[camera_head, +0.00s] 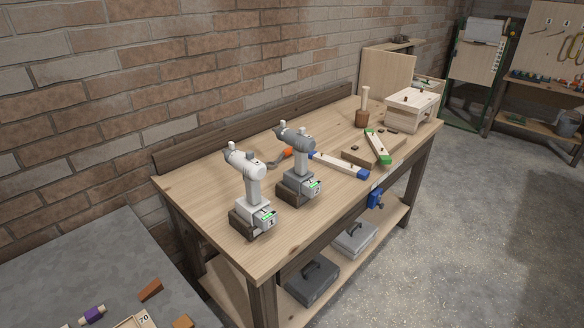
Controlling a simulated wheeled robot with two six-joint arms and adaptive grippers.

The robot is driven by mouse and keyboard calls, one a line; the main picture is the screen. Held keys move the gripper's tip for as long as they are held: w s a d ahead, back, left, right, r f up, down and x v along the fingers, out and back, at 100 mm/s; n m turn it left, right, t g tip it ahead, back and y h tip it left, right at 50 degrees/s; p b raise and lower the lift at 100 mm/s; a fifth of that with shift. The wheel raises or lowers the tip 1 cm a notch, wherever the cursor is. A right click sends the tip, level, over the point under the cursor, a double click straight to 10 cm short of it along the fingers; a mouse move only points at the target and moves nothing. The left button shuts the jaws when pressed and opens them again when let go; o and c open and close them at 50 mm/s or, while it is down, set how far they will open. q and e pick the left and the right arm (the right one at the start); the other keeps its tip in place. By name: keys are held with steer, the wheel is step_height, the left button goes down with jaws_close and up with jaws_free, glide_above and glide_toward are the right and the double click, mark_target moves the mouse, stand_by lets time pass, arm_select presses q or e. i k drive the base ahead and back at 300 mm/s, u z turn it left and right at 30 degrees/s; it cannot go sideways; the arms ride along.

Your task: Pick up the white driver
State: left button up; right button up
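The white driver (251,185) stands upright on its battery base on the wooden workbench (224,238), near the bench's left end. Its head points up and to the left, and its base has a grey front with a green label. A similar grey driver (297,160) stands just to its right and a little farther back, with a small gap between them. Neither of my grippers shows in the head view.
A mallet (363,108) and wooden box (411,107) stand at the far end. A brick wall (110,110) backs the bench. Concrete floor (470,230) is clear at right.

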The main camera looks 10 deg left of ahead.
mark_target(254, 170)
steer(key=z, duration=0.65)
steer(key=i, duration=1.4)
steer(key=u, duration=0.5)
